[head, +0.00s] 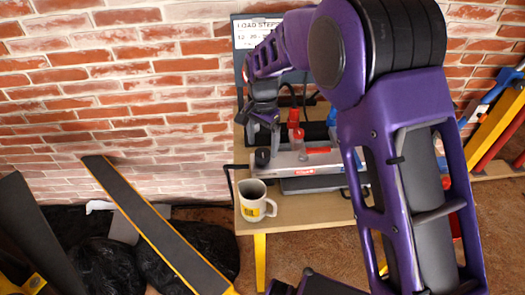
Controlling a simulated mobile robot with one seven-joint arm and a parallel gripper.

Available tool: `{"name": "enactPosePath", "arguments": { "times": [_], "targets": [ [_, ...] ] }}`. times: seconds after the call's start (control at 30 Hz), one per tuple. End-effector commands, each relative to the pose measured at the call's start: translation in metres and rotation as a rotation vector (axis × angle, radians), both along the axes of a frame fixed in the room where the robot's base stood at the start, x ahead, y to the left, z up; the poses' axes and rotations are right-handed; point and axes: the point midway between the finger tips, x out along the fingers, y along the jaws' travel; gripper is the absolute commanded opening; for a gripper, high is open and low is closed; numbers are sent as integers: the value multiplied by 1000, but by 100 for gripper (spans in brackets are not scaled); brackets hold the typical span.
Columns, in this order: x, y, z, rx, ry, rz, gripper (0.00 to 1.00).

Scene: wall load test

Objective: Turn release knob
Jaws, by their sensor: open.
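A black round knob (262,157) sits at the left end of a grey metal device (302,162) on a small wooden table. I take it to be the release knob, but its markings are too small to read. A red part (294,122) with a clear or pale lower section stands upright on the device. My gripper (263,128) hangs just above and behind the knob, pointing down. It is open, with nothing visible between its fingers. It looks apart from the knob, though the depth is hard to tell. My purple arm hides the right side of the device.
A white mug (254,202) with a yellow mark stands at the table's (310,210) front left. A long yellow-edged plank (160,228) leans at the left, by black bags (205,248). Coloured bars lean at the right.

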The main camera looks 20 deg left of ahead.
Motion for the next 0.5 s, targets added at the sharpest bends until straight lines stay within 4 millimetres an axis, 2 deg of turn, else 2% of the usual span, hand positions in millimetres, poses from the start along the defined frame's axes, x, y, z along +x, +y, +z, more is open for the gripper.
{"name": "enactPosePath", "arguments": {
  "times": [0.1, 0.2, 0.5],
  "targets": [
    [0, 0, -18, -2, 2, 0, 86],
    [0, 0, -26, -1, 0, 0, 86],
    [0, 0, -31, 0, 0, -1, 86]
  ]
}}
